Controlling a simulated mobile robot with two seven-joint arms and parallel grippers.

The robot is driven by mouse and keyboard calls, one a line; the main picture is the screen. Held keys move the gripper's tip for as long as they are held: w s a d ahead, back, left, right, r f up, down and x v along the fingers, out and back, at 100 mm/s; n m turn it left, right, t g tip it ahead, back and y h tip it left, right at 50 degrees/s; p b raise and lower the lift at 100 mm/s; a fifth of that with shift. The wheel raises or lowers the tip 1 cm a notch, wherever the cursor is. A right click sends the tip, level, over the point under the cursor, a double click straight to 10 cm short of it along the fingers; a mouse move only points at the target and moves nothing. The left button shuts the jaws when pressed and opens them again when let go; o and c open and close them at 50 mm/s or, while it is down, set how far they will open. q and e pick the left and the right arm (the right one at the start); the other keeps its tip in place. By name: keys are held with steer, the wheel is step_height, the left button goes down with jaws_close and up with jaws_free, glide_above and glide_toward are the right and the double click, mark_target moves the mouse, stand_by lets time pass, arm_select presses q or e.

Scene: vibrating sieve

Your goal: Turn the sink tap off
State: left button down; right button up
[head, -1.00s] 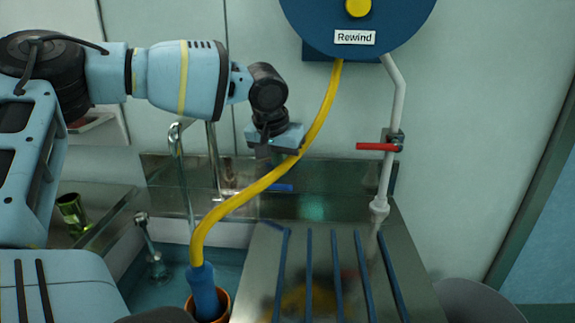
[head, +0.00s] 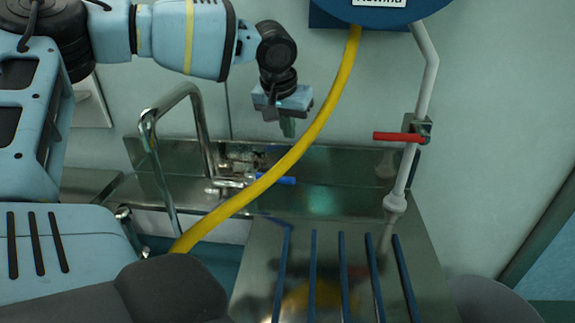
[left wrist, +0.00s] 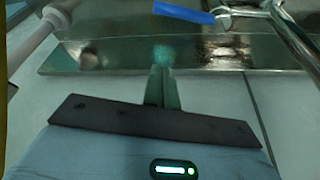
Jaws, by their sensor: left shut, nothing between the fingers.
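The silver sink tap (head: 206,140) has a curved spout over the sink at left. Its blue lever (head: 280,181) points to the right, close to the steel back panel. The lever also shows at the top of the left wrist view (left wrist: 183,11). My left gripper (head: 288,128) points down above the lever, apart from it. Its fingers are together and empty; they also show in the left wrist view (left wrist: 161,86). My right gripper is not in view. Most of the basin is hidden behind my own body.
A yellow hose (head: 300,150) hangs from the blue reel (head: 375,12) and passes in front of the tap. A white pipe (head: 414,150) with a red valve handle (head: 399,137) stands at right. The ribbed steel drainboard (head: 262,240) lies in front, with free room above it.

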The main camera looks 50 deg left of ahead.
mark_target(270, 177)
arm_select(q)
steer(key=shift+f, duration=0.1)
